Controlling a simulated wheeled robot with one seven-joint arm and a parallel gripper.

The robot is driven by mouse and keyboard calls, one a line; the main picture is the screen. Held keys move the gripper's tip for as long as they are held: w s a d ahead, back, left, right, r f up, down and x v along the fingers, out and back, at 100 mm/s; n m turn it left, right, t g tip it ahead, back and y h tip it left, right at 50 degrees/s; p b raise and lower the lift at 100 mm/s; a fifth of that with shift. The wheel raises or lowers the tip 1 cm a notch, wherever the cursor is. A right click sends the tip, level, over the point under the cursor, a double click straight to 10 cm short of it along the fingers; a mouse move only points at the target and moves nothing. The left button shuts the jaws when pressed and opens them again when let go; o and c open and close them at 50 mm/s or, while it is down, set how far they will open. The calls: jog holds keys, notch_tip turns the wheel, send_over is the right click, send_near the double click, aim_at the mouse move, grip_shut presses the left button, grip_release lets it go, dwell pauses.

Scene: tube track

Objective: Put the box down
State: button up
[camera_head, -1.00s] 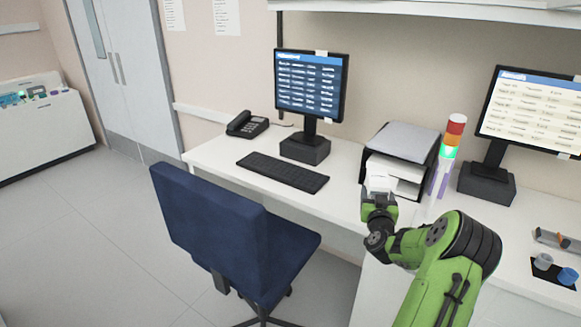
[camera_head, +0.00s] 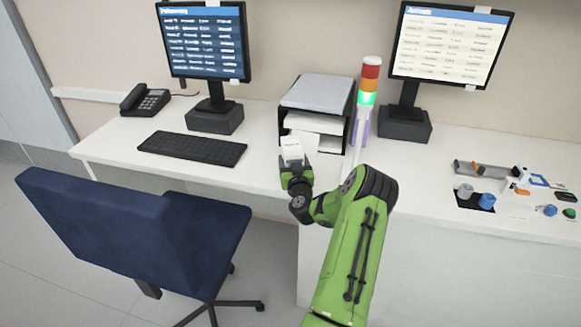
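My gripper (camera_head: 292,166) is at the end of my green arm, above the desk's front edge, in front of the paper tray. A small white boxy shape (camera_head: 291,149) shows at its far end. I cannot tell whether this is the box or part of the gripper. The fingers are hidden from this view, so their opening does not show. No other clear box stands out on the desk (camera_head: 262,150).
A dark paper tray (camera_head: 318,96) and a lit signal tower (camera_head: 367,85) stand just behind my gripper. A keyboard (camera_head: 192,148) lies left. Small parts (camera_head: 487,201) lie at right. The desk between is clear. A blue chair (camera_head: 110,233) stands in front.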

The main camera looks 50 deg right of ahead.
jog(key=shift+f, duration=0.35)
jog(key=shift+r, duration=0.1)
jog(key=o, duration=1.1)
jog(key=shift+r, duration=0.1)
jog(key=b+v, duration=1)
jog(key=v, duration=0.2)
